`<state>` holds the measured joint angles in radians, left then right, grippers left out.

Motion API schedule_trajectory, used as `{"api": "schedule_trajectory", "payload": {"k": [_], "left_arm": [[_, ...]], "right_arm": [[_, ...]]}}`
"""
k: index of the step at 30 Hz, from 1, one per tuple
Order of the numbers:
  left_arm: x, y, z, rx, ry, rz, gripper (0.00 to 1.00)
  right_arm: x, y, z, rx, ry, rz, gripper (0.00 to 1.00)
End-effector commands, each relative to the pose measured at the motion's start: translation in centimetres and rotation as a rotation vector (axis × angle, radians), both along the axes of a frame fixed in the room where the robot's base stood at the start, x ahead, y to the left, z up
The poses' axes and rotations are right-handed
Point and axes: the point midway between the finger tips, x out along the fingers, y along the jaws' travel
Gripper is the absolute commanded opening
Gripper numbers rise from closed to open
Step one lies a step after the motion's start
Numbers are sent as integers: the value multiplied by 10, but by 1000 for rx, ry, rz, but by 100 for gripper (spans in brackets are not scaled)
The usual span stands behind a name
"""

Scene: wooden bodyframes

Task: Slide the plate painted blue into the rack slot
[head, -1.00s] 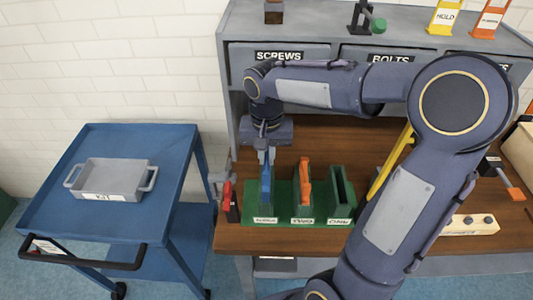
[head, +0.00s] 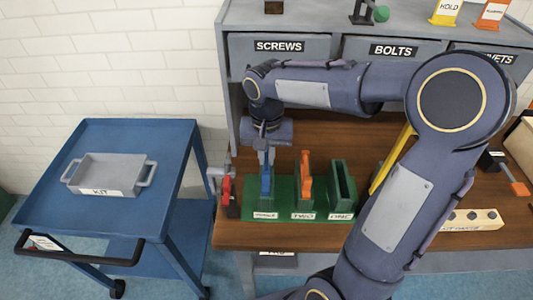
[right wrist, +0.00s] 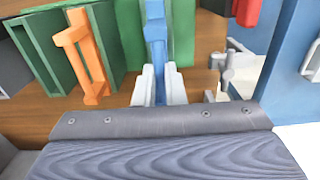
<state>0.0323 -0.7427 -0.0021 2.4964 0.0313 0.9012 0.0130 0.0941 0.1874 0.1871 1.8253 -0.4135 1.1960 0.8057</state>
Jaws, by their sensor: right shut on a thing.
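The blue plate (head: 266,182) stands upright at the leftmost slot of the green rack (head: 311,214), with its lower part down at rack level. It also shows in the right wrist view (right wrist: 155,40). How deep it sits in the slot is hard to tell. My right gripper (head: 265,165) is above that slot, shut on the blue plate; its pale fingertips (right wrist: 157,88) lie on both sides of it. An orange plate (head: 305,178) stands in the middle slot. The right slot is empty. My left gripper is not in view.
A red and grey clamp-like thing (head: 226,187) stands close to the rack's left side. A yellow bar (head: 393,158) is to the right, partly behind my right arm. A blue cart (head: 110,225) with a grey kit tray (head: 107,175) stands left of the bench.

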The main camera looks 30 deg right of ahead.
Motion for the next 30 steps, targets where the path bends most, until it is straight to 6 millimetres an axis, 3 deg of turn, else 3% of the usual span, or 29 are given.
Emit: {"api": "schedule_trajectory", "payload": {"k": [22, 23, 24, 28, 30], "left_arm": [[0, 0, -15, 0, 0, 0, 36], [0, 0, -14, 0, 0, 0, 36], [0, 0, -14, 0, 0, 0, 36], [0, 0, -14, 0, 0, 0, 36], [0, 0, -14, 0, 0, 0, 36]], "right_arm": [[0, 0, -20, 0, 0, 0, 0], [0, 0, -19, 0, 0, 0, 12], [0, 0, -18, 0, 0, 0, 18], [0, 0, -18, 0, 0, 0, 35], [0, 0, -18, 0, 0, 0, 35]]}}
